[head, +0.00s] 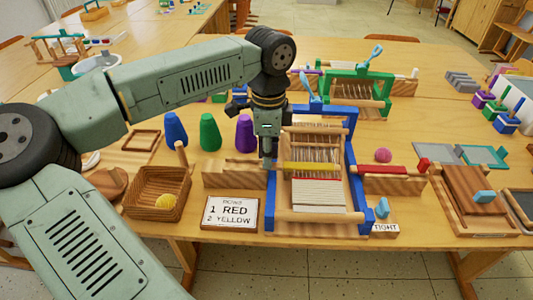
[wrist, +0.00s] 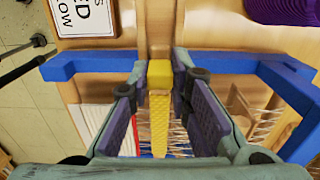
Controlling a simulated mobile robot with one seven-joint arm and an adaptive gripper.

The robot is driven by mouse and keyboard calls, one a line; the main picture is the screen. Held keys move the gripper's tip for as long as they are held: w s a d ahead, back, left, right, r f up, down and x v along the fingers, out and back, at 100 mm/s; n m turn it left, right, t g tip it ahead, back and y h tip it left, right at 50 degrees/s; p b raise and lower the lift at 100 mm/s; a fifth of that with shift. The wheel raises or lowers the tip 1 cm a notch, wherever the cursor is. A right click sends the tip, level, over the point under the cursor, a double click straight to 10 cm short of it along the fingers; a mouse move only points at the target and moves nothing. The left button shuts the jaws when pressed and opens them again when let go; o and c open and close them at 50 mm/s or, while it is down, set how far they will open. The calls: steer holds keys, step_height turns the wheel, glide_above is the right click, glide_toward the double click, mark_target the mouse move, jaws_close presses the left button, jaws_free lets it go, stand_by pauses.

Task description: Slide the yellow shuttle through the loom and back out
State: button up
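The loom (head: 352,150) has a blue frame, white warp threads and a pale woven part at the front. The yellow shuttle (head: 310,167) lies across the warp, inside the loom. In the wrist view its yellow end block (wrist: 159,75) is by the blue side bar, and its bar (wrist: 159,125) runs down the picture over the threads. My gripper (head: 268,158) is at the loom's left side, pointing down and hiding the shuttle's left end. In the wrist view my gripper (wrist: 160,72) has its fingers on both sides of the end block, seemingly with small gaps.
A red shuttle (head: 385,170) lies on a wooden ledge right of the loom. Another wooden ledge (head: 228,178) is at the left. A sign (head: 230,213) reads 1 red, 2 yellow. A basket (head: 150,205) and several cones, including a purple one (head: 245,134), stand left.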

steer(key=o, duration=0.5)
steer(key=shift+d, duration=0.2)
steer(key=shift+c, duration=0.2)
step_height(320, 180, up, 12)
stand_by(0.3)
